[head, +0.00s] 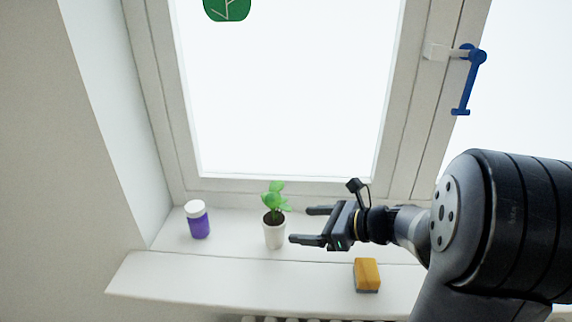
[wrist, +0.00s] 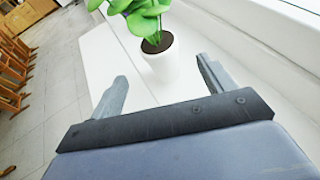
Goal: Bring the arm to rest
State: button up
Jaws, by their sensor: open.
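My gripper (head: 306,225) is open and empty, reaching leftward above the window sill in the head view. Its two fingers point toward a small green plant in a white pot (head: 275,232), and the pot stands just beyond the fingertips. In the wrist view the open fingers (wrist: 160,88) lie on either side of the lower picture, with the white pot (wrist: 160,70) ahead between them. The pot stands upright on the sill (head: 165,268) and the gripper does not hold it. My arm comes in from the right.
A purple jar with a white lid (head: 199,222) stands left of the plant. A yellow sponge (head: 367,275) lies on the sill below my gripper. A window (head: 290,187) with a blue handle (head: 467,85) rises behind. Wooden chairs (wrist: 12,75) stand on the floor at left in the wrist view.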

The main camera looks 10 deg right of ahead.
aim_at(268, 217)
jog(key=x, duration=1.1)
jog(key=shift+a+f, duration=0.1)
jog(key=shift+a, duration=0.1)
jog(key=shift+w, duration=0.1)
jog(key=shift+r, duration=1.05)
jog(key=shift+f, duration=0.1)
